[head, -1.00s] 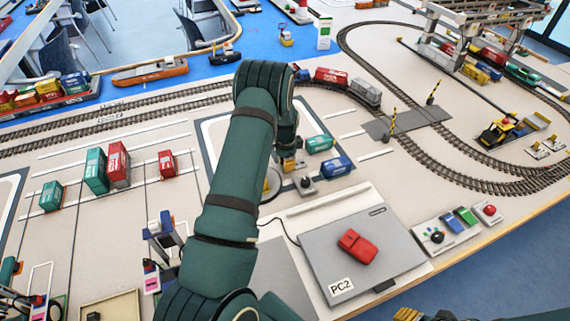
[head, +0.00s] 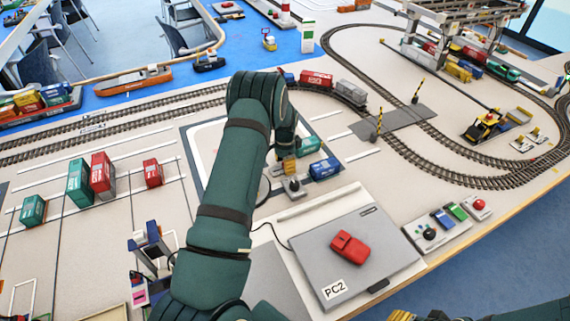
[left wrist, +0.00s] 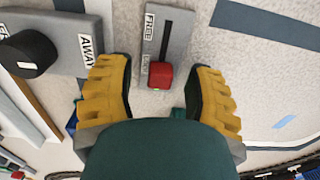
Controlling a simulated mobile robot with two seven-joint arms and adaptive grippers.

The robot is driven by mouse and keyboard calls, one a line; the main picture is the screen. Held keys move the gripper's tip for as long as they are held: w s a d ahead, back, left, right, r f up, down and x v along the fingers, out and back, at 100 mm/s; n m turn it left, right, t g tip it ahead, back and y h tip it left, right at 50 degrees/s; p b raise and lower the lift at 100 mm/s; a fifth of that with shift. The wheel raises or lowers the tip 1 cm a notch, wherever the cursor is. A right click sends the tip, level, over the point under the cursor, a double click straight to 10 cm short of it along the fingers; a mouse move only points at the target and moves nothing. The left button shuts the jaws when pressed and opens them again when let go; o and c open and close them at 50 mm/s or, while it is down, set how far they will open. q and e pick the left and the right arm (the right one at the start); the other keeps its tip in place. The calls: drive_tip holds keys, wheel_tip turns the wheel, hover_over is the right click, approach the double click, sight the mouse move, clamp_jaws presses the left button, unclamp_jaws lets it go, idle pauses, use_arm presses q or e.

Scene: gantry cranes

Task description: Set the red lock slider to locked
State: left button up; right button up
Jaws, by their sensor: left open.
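The red lock slider (left wrist: 160,75) is a small red block on a grey plate (left wrist: 152,35) in the left wrist view. A dark slot runs from it toward the end marked FREE. The red block sits at the slot's other end, beside a small label that is hard to read. My left gripper (left wrist: 160,68) is open, with one yellow finger on each side of the block and gaps on both sides. In the head view my left gripper (head: 288,167) points down, and the slider cannot be made out there. My right gripper (head: 402,315) shows only partly at the bottom edge.
A box marked AWAY with a black knob (left wrist: 28,54) stands left of the slider plate. Blue (head: 325,168) and green (head: 308,146) containers stand just right of my left gripper. A grey PC2 panel (head: 300,262) with a red object lies nearer.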

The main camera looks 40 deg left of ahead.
use_arm(q)
wheel_tip(320, 180, up, 12)
idle(0.5)
idle(0.4)
